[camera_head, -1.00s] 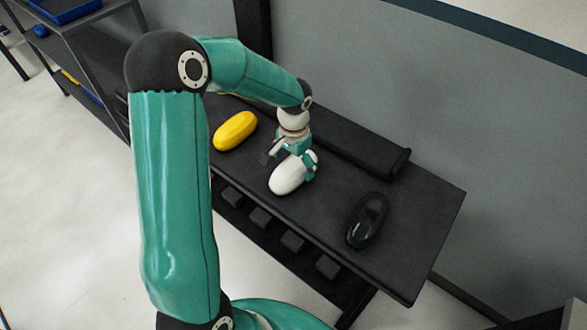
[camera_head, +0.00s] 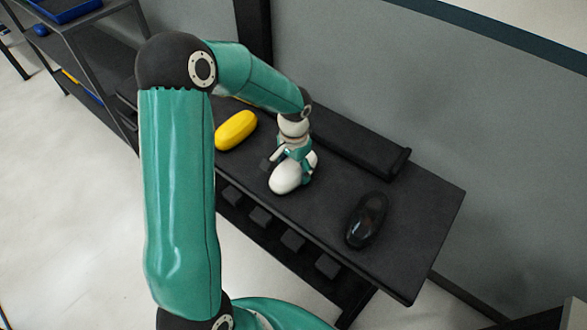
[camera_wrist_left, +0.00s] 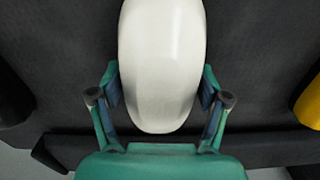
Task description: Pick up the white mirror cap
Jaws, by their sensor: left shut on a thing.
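The white mirror cap (camera_head: 286,180) is a smooth, elongated oval shell at the middle of the dark table. My left gripper (camera_head: 291,167) is over it from above, its fingers on either side. In the left wrist view the cap (camera_wrist_left: 162,62) fills the top middle, and the fingers of my left gripper (camera_wrist_left: 161,92) press against its two long sides. The gripper is shut on the cap. The cap appears to be at the tabletop; I cannot tell if there is a gap below it. My right gripper is not in view.
A yellow cap (camera_head: 236,130) lies to the left on the table (camera_head: 420,215), and a glossy black cap (camera_head: 366,220) to the right. A shelf with blue trays (camera_head: 68,10) stands far left.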

